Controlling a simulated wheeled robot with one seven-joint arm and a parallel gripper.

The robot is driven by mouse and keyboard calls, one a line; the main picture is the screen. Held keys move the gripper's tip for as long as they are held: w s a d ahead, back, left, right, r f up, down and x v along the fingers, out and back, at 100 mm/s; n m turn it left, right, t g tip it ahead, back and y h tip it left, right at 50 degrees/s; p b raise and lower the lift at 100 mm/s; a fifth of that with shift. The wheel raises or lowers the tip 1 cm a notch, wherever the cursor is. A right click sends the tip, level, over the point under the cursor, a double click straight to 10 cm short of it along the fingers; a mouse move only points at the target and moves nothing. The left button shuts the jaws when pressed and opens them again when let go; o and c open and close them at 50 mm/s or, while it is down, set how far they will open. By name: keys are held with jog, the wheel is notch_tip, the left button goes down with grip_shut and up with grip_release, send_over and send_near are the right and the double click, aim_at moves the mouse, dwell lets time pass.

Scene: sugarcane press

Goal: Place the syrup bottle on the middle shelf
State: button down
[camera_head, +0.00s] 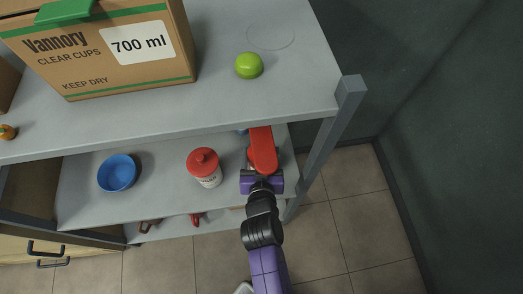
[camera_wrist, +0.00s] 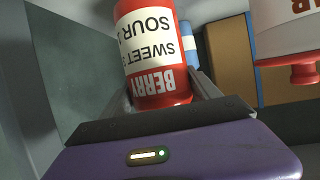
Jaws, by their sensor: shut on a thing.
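My gripper (camera_head: 262,172) reaches in under the top of the grey shelf unit, at the right end of the middle shelf (camera_head: 150,198). It is shut on a red bottle (camera_head: 263,150), which is the syrup bottle. I cannot tell whether the bottle touches the shelf.
A white bottle with a red cap (camera_head: 204,164) stands left of my gripper, and a blue bowl (camera_head: 118,173) further left. A grey post (camera_head: 333,125) bounds the right side. The top holds a cardboard box (camera_head: 120,50) and a green fruit (camera_head: 249,65).

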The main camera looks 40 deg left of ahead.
jog(key=shift+f+b, duration=0.4)
jog(key=shift+f, duration=1)
jog(key=shift+f, duration=0.1)
jog(key=shift+c, duration=0.8)
grip_release()
jog(key=shift+f, duration=0.2)
jog(key=shift+r, duration=0.25)
jog(key=p+v, duration=0.1)
jog(key=v, duration=1.1)
jog(key=shift+p, duration=0.35)
